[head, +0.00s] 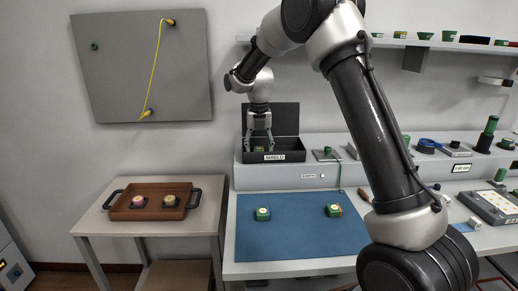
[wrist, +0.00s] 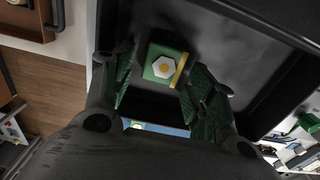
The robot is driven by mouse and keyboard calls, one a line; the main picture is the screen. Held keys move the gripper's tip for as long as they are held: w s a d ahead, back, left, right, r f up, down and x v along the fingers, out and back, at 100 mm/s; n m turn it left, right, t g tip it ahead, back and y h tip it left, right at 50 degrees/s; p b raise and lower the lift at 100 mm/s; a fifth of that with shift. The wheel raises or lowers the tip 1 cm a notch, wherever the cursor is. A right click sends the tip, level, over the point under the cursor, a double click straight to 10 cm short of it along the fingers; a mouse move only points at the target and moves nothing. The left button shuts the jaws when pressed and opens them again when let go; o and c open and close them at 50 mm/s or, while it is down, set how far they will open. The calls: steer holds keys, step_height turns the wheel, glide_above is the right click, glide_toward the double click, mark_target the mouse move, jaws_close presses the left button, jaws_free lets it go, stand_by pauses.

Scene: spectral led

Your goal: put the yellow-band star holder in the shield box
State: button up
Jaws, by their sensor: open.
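The yellow-band star holder (wrist: 162,68) is a green block with a white hexagon, a yellow centre and a yellow band along one side. In the wrist view it lies inside the dark shield box (wrist: 225,30). My gripper (wrist: 158,78) is open, with its green-padded fingers on either side of the holder and visible gaps. In the head view the shield box (head: 285,156) stands lid-up on the raised shelf, and my gripper (head: 261,134) points down into it. A bit of green shows inside the box; the front wall hides the rest.
Two green holders, left (head: 262,214) and right (head: 333,211), sit on the blue mat (head: 290,240). A brown tray (head: 125,214) with two round-topped items stands on the left side table. A small stand (head: 325,154) is right of the box. The mat's middle is clear.

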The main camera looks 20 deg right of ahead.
mark_target(259, 150)
step_height(259, 150, up, 7)
steer(key=shift+r, duration=0.1)
steer(key=shift+s+d+r, duration=0.1)
steer(key=shift+r, duration=0.35)
steer(key=s+d+r+m+t, duration=0.1)
steer(key=s+d+r+m, duration=0.4)
steer(key=s+m, duration=0.4)
steer(key=s+d+r+m+t, duration=0.1)
steer(key=s+d+r+m, duration=0.4)
steer(key=s+m, duration=0.4)
steer(key=s+d+f+m+t, duration=0.1)
steer(key=s+d+f+m, duration=0.1)
steer(key=s+m, duration=0.6)
steer(key=s+d+f+m+t, duration=0.1)
steer(key=s+d+f+m, duration=0.1)
steer(key=s+m, duration=0.5)
steer(key=s+f, duration=0.1)
steer(key=s, duration=0.4)
steer(key=shift+s+d+m, duration=0.35)
steer(key=shift+s+m, duration=0.05)
